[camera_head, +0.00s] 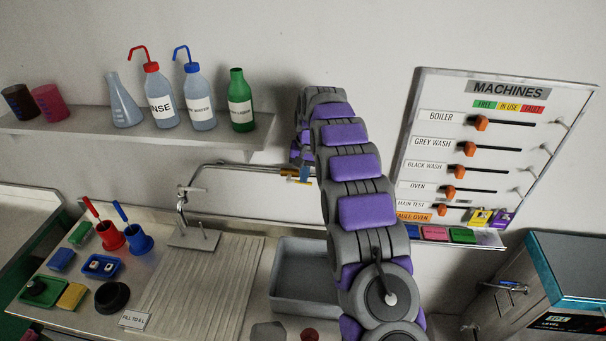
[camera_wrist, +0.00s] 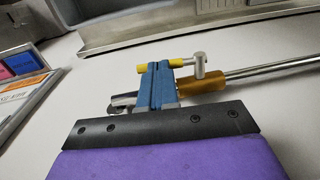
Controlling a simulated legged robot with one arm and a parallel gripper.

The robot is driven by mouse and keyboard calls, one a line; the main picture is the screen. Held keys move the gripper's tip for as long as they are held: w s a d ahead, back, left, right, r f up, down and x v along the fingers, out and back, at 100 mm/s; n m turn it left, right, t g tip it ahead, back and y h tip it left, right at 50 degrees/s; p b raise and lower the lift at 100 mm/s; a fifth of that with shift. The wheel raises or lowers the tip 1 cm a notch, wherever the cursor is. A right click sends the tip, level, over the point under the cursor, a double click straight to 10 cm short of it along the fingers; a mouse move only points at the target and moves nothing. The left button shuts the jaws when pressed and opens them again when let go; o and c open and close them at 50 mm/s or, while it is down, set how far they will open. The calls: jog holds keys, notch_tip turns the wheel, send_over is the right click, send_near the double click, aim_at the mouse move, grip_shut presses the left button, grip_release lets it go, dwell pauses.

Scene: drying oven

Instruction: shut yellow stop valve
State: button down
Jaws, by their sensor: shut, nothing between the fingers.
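The stop valve sits on a thin metal pipe along the wall. In the wrist view it has a gold body (camera_wrist: 203,88), a silver stem (camera_wrist: 200,67) and a lever with yellow ends (camera_wrist: 177,63). In the head view the valve (camera_head: 289,172) is small, at the pipe's right end beside my arm. My gripper (camera_wrist: 160,68) has blue fingers, closed together and empty. The fingertips overlap the middle of the yellow lever in the wrist view, hiding part of it; whether they touch it I cannot tell. In the head view the gripper (camera_head: 304,177) is partly hidden by my arm.
The pipe (camera_head: 245,166) runs left to a tap over the sink counter (camera_head: 215,270). A shelf (camera_head: 150,133) with several bottles is above left. A machines board (camera_head: 490,145) hangs on the right, with an oven-like box (camera_head: 560,270) below it. The wall around the valve is bare.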

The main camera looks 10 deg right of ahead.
aim_at(308, 183)
jog(key=f+y+b, duration=0.1)
jog(key=t+y, duration=0.1)
jog(key=y, duration=0.1)
jog(key=shift+s+d+f+b, duration=0.15)
jog(key=shift+d+f+b, duration=0.2)
jog(key=shift+f+b, duration=0.05)
jog(key=f+y+b, duration=0.1)
jog(key=t+y+b, duration=0.1)
jog(key=y, duration=0.1)
jog(key=shift+d+f, duration=0.2)
jog(key=shift+f, duration=0.55)
jog(key=shift+a+f+b, duration=0.15)
jog(key=shift+f+b, duration=0.1)
jog(key=shift+b, duration=0.05)
jog(key=shift+r, duration=0.15)
jog(key=shift+r+p, duration=0.4)
jog(key=shift+r, duration=0.25)
